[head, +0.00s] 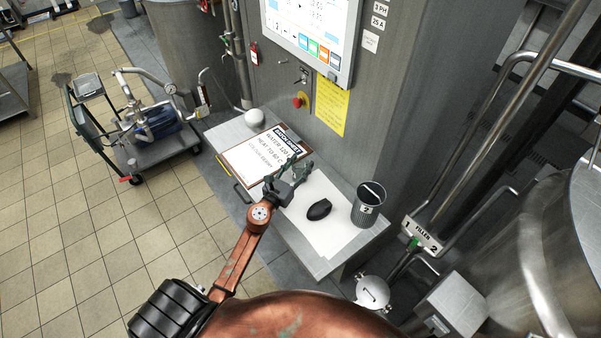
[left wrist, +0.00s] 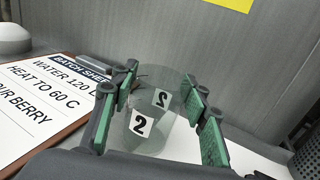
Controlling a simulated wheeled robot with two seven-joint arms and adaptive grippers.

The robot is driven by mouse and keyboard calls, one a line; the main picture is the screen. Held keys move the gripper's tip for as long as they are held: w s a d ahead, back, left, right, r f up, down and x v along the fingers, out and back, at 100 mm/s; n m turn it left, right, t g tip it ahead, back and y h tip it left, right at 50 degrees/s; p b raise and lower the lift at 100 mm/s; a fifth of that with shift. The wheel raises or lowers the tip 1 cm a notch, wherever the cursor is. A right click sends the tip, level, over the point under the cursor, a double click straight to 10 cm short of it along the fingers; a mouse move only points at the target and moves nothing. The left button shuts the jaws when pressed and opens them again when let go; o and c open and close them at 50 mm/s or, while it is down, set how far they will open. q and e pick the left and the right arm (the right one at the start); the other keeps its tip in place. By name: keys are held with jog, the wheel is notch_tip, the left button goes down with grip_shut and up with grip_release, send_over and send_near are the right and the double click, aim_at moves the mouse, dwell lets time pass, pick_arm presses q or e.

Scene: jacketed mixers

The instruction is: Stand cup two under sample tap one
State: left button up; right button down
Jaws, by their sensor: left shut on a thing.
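Cup two (left wrist: 174,98) is a clear, see-through cup with a white label reading 2, seen in the left wrist view between the green-padded fingers. My left gripper (head: 297,169) is shut on it, above the bench beside the batch sheet. In the head view the cup is too clear to make out well. The gripper also shows in the left wrist view (left wrist: 160,112). I cannot pick out sample tap one for certain in either view. My right gripper is not in view.
The bench (head: 352,262) bears a batch sheet clipboard (head: 258,160), a black mouse-like thing (head: 319,209) and a dark perforated holder (head: 368,206) labelled 2. A filler sign (head: 422,238) marked 1 and 2 stands right. A pump cart (head: 150,155) stands left.

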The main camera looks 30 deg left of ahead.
pick_arm(q)
jog(key=c, duration=0.6)
jog(key=shift+r, duration=0.1)
